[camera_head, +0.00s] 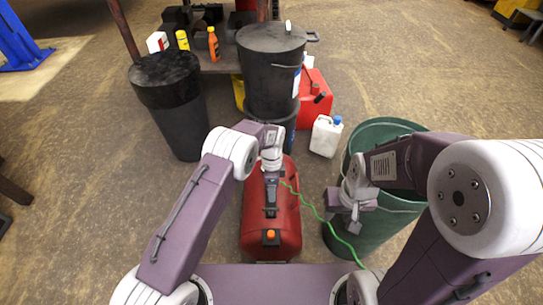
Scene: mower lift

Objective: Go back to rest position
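My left gripper (271,211) points down in front of the red rounded tank-like body (285,228) in the middle of the view. Whether its fingers touch the red body cannot be told, and their opening is not clear. My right gripper (353,222) hangs at the left side of the green bin (385,128), overlapping it in the view. Its fingers are small and seen from above, so their opening is unclear. No object shows clearly in either gripper.
A green cord (317,212) runs between the two grippers and down to the right. Black bins (272,75) and (180,115), a white jug (325,137) and a red can (316,100) stand ahead. Bare floor (80,170) lies at the left.

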